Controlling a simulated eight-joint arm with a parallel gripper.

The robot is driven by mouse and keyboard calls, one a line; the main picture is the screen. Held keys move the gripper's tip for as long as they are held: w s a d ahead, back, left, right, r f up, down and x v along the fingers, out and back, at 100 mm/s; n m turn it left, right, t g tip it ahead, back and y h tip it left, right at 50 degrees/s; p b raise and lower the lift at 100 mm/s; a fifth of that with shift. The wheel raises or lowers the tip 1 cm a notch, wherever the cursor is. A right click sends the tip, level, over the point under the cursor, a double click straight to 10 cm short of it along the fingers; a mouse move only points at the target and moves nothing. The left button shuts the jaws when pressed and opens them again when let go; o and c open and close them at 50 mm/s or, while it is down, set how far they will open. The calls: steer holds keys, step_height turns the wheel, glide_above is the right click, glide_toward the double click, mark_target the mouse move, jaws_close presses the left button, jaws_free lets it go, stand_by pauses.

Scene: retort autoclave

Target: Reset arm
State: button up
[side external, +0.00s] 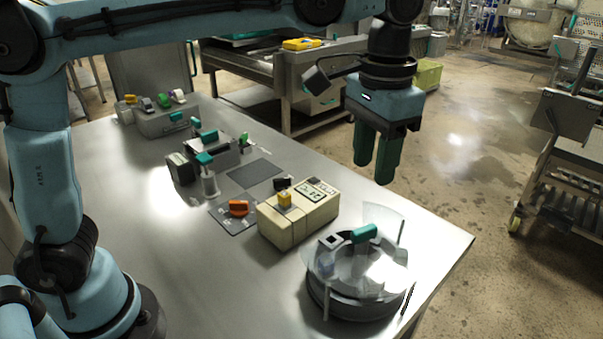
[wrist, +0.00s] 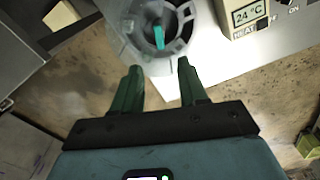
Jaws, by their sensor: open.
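My gripper (side external: 374,174) hangs with its green fingers pointing down, above the right edge of the table in the side view. In the wrist view its two fingers (wrist: 159,67) stand apart with nothing between them. The round autoclave vessel (side external: 355,303), with a clear lid and a teal handle (side external: 364,233), stands on the table in front of my gripper. The vessel (wrist: 178,50) and its teal handle (wrist: 158,37) also show beyond the fingertips in the wrist view. My gripper is apart from everything.
A cream control box (side external: 298,222) stands beside the vessel; its display reads 24 °C in the wrist view (wrist: 246,15). An orange item (side external: 238,208), a small press (side external: 209,180) and a rack (side external: 166,121) sit farther along the steel table (side external: 130,190). A metal cart (side external: 570,150) stands right.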

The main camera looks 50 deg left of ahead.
steer(key=s+a+f+n+t, duration=0.1)
steer(key=s+a+f+t, duration=0.2)
steer(key=a, duration=0.6)
steer(key=s+a+f+n+t, duration=0.2)
steer(key=s+a+f+t, duration=0.2)
steer(key=s+a+f, duration=0.2)
steer(key=a+f, duration=0.1)
steer(key=a, duration=0.1)
steer(key=shift+a+n, duration=0.3)
steer(key=shift+a, duration=0.1)
